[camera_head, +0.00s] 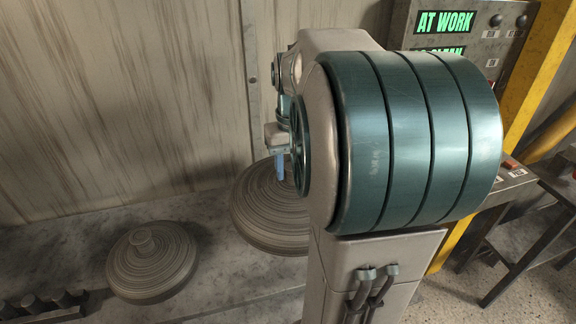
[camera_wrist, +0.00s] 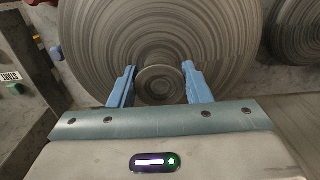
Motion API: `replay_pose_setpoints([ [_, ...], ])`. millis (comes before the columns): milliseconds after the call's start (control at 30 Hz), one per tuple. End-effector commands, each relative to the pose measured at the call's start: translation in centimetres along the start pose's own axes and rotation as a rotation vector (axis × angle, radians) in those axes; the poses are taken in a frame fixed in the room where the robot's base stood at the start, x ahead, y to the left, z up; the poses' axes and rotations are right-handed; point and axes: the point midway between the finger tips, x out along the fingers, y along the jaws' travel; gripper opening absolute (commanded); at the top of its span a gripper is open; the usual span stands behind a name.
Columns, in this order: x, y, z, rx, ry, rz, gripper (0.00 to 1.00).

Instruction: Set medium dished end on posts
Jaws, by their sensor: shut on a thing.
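A grey, ridged round dished end (camera_head: 262,222) is below my gripper (camera_head: 279,165) in the head view, partly hidden by my arm. In the wrist view the same dished end (camera_wrist: 110,35) fills the top middle. My gripper's blue fingers (camera_wrist: 157,75) stand on both sides of its round central knob (camera_wrist: 160,85), shut on it. I cannot tell whether the dished end is clear of the surface under it. A smaller dished end with a knob (camera_head: 150,262) sits apart at lower left.
A streaked wall (camera_head: 110,90) stands behind the grey worktop (camera_head: 215,285). A panel with a green "AT WORK" display (camera_head: 445,22) and a yellow frame (camera_head: 545,60) are at right. Another ridged disc (camera_wrist: 300,30) shows at the wrist view's upper right.

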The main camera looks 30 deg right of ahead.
Motion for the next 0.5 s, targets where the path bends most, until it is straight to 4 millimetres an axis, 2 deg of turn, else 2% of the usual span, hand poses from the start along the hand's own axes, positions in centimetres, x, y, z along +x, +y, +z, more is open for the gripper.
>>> replay_pose_setpoints([
  [300,3.1,-5.3,-1.9,-0.001,0.002,0.000,0.00],
  [500,4.8,-8.0,-3.0,0.001,0.004,-0.001,0.00],
])
